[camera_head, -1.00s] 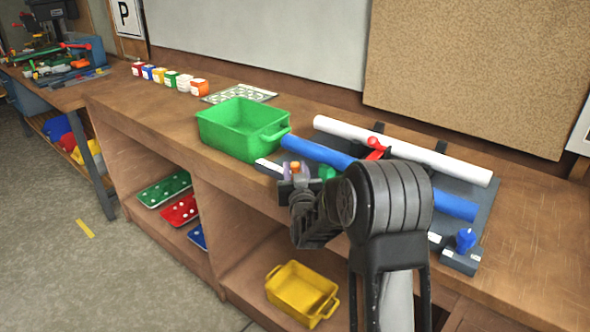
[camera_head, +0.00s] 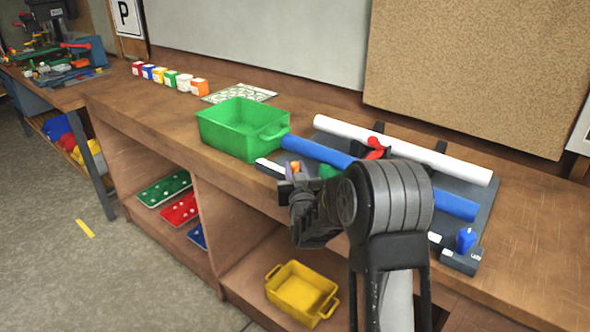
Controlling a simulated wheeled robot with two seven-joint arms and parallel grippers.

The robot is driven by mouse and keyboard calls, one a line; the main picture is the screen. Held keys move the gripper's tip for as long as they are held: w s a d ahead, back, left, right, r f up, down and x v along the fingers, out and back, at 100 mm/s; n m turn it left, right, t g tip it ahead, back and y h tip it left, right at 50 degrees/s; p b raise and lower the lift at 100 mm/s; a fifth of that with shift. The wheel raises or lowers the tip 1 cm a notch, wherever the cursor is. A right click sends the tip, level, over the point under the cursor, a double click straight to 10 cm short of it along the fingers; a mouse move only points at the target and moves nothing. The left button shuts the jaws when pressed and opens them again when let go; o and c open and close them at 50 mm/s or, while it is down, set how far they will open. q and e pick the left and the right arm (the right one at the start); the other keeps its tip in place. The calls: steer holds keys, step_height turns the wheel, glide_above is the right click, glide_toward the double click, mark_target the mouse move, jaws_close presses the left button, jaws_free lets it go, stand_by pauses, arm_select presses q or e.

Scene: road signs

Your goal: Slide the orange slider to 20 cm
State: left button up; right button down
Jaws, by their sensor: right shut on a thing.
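The orange slider (camera_head: 296,167) shows as a small orange piece at the front left of the dark board (camera_head: 482,212), just right of the green bin. My right gripper (camera_head: 294,172) is at it, shut on it, and its dark fingers and wrist cover most of it. The scale and its marks near the slider are hidden or too small to read. My left gripper is not in view.
A green bin (camera_head: 226,128) stands close left of the board. Blue (camera_head: 318,150) and white (camera_head: 405,151) tubes lie along the board, with a red handle (camera_head: 375,145) between them. A blue knob (camera_head: 466,240) is at the right end. A yellow bin (camera_head: 300,290) sits on the shelf below.

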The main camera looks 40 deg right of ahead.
stand_by(0.6)
steer(key=shift+s+d+f+b, duration=0.1)
steer(key=shift+s+d+b, duration=0.05)
steer(key=shift+s+b, duration=0.15)
steer(key=s+b, duration=0.1)
steer(key=s+d+b, duration=0.1)
steer(key=s, duration=0.3)
steer(key=shift+s+d+b, duration=0.2)
steer(key=shift+d+b, duration=0.05)
steer(key=shift+b, duration=0.15)
steer(key=c, duration=1.4)
jaws_free()
steer(key=shift+o, duration=0.2)
